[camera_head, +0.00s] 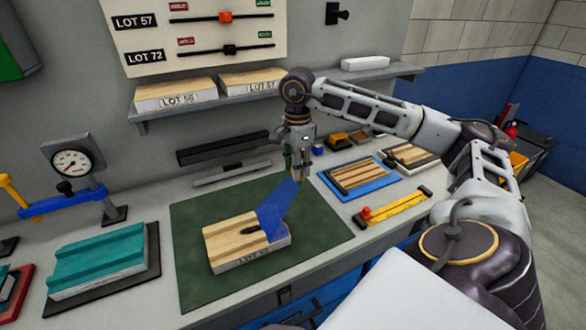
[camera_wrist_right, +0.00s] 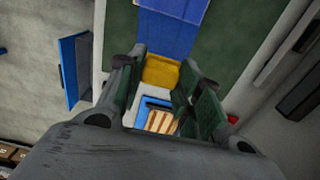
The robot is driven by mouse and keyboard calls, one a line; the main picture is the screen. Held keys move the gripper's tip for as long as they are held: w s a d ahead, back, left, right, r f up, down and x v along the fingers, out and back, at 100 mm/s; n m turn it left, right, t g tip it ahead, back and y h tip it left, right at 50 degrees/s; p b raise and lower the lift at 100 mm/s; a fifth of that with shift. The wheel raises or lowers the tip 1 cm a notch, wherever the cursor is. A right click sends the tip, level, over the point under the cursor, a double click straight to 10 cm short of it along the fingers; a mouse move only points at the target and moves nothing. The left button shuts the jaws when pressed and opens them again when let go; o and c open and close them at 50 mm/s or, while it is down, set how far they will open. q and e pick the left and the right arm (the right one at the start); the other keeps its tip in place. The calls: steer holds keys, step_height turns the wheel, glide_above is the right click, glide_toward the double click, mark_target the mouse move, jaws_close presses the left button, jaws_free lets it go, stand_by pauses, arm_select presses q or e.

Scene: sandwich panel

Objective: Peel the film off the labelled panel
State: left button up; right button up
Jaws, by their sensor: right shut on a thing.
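The labelled panel (camera_head: 235,241) lies on the green mat (camera_head: 190,281), wood strips up, its lot label on the front edge; the number is too small to read surely. A translucent blue film (camera_head: 280,204) rises from the panel's right part, where it still lies on the surface, up to my right gripper (camera_head: 298,174). In the right wrist view the film (camera_wrist_right: 170,30) ends in a yellow tab (camera_wrist_right: 161,72) between the green-padded fingers of my right gripper (camera_wrist_right: 160,84), which is shut on it. A dark mark shows on the panel beside the film. My left gripper is out of view.
A striped panel on a blue tray (camera_head: 331,181) and a yellow tool (camera_head: 391,208) lie right of the mat. A teal block (camera_head: 95,262) and a gauge stand (camera_head: 72,162) are at left. A shelf (camera_head: 290,88) with lot panels runs behind.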

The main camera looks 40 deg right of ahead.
steer(key=d, duration=0.2)
steer(key=s+d+r+b, duration=0.1)
steer(key=d, duration=0.1)
steer(key=shift+s+r, duration=0.1)
stand_by(0.7)
steer(key=shift+d, duration=0.15)
steer(key=s+d+r, duration=0.2)
steer(key=d+r, duration=0.3)
steer(key=d, duration=0.4)
steer(key=shift+s, duration=0.35)
stand_by(1.6)
stand_by(1.1)
